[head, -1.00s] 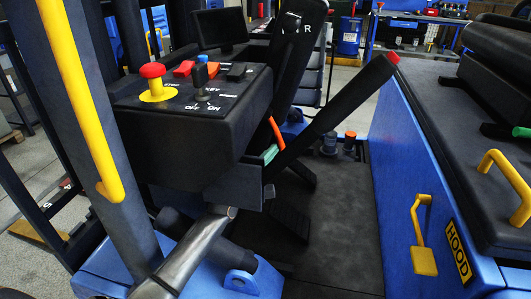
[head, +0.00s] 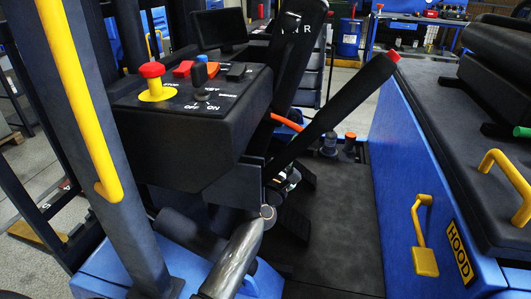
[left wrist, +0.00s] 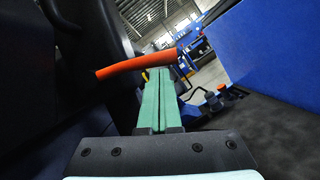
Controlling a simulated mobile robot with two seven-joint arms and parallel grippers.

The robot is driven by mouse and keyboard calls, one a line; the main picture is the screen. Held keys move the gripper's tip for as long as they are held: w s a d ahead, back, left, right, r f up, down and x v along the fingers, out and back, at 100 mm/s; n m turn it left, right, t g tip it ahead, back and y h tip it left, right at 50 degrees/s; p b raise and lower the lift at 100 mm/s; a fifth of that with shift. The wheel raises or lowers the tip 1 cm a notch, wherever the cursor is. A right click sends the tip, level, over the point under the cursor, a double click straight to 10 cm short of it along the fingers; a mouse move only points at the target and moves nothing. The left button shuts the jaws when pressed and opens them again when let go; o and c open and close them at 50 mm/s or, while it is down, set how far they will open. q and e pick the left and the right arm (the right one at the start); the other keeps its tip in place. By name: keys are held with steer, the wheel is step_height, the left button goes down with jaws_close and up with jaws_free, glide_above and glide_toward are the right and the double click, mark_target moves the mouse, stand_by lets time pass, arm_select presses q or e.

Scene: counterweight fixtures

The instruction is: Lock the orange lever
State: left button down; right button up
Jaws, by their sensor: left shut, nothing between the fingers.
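The orange lever (head: 287,122) shows in the head view as a short bar on the far side of the black console, sloping slightly down to the right. In the left wrist view the orange lever (left wrist: 137,67) runs across the picture just beyond the fingertips; I cannot tell whether they touch it. My left gripper (left wrist: 162,85) has green fingers, shut together with nothing between them. In the head view those fingers are hidden behind the console and the long black hand lever; only my arm and part of the wrist show. My right gripper is not in view.
The black console (head: 190,125) with a red-topped stop button (head: 152,72) stands above my left arm. A long black lever (head: 335,110) with a red tip slants across the space beside it. The blue hood side (head: 400,170) bounds the right. The dark floor (head: 335,220) between is largely clear.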

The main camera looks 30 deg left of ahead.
arm_select(q)
steer(key=shift+d+r, duration=0.1)
steer(key=shift+r, duration=0.15)
stand_by(0.4)
steer(key=v, duration=1.2)
steer(key=shift+s, duration=0.25)
steer(key=shift+d, duration=0.1)
